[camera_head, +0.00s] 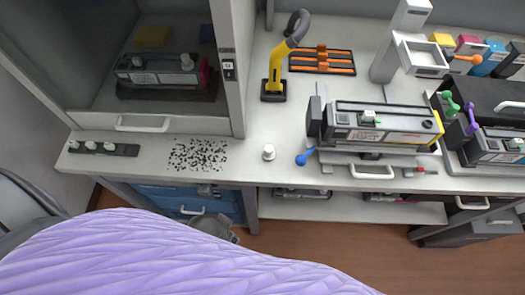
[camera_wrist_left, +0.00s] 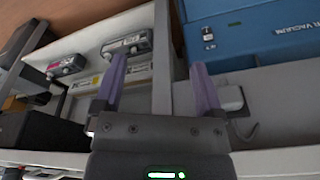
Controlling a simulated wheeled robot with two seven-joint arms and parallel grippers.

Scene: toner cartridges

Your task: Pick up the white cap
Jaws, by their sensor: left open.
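A small white cap (camera_head: 269,152) stands alone on the white worktop, near its front edge, left of the blue-handled tool. More white caps sit in a dark strip holder (camera_head: 125,151) at the left end of the worktop. Another white cap (camera_head: 368,117) is on the cartridge in the middle. My left gripper (camera_wrist_left: 158,62) shows in the left wrist view with its two purple fingers apart and nothing between them. No loose cap is seen in that view. My right gripper is not in view.
Black powder (camera_head: 198,155) is scattered left of the lone cap. A yellow-handled vacuum nozzle (camera_head: 274,75) stands behind it. A cartridge (camera_head: 385,124) in a stand is to its right. An enclosed cabinet (camera_head: 232,105) rises at the back left. Blue drawers (camera_head: 180,198) are below.

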